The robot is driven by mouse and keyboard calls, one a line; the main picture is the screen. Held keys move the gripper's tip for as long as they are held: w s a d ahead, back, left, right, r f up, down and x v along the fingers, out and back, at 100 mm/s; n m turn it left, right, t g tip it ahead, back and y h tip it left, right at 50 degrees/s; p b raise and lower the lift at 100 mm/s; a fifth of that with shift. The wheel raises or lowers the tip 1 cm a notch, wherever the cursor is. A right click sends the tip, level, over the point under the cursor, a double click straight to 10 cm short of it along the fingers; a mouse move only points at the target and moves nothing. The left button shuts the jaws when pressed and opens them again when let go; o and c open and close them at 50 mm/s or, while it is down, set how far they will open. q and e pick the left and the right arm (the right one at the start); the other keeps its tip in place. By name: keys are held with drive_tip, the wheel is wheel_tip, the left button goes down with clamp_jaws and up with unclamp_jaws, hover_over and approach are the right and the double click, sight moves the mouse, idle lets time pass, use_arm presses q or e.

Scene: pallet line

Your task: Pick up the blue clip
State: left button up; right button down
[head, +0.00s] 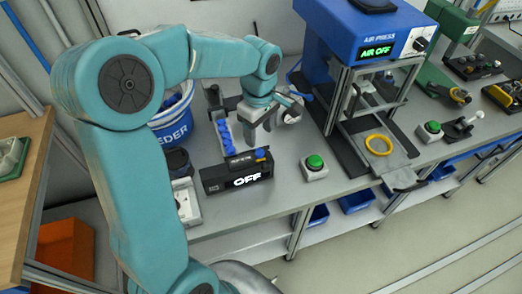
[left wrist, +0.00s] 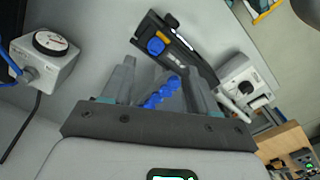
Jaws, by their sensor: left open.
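Several blue clips (head: 226,138) sit in a row in a narrow pale holder on the bench, behind the black box in the head view. The blue clips (left wrist: 162,92) also show between my left fingers in the left wrist view, partly hidden by the gripper. My left gripper (head: 259,132) is open and points down just right of the clip row in the head view. Its two fingers (left wrist: 162,74) stand apart, and I cannot tell whether either touches a clip. My right gripper is not in view.
A black box with an OFF display (head: 238,173) stands in front of the clips, with a green button box (head: 314,165) to its right. A blue air press (head: 362,32) holds a yellow ring (head: 379,145). A blue bucket (head: 175,123) stands left. A gauge box (left wrist: 44,58) stands nearby.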

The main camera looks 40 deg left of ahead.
sight(260, 151)
use_arm(q)
drive_tip(key=f, duration=0.3)
drive_tip(key=shift+a+f, duration=0.1)
drive_tip(key=shift+a, duration=0.1)
drive_tip(key=shift+w+d+f+p, duration=0.1)
drive_tip(key=shift+f+p, duration=0.25)
wheel_tip(260, 151, down, 4)
drive_tip(key=shift+w+r+p, duration=0.15)
drive_tip(key=shift+p, duration=0.35)
drive_tip(key=shift+w+f, duration=0.1)
drive_tip(key=shift+f, duration=0.25)
drive_tip(key=shift+r, duration=0.1)
drive_tip(key=shift+c, duration=1.3)
clamp_jaws()
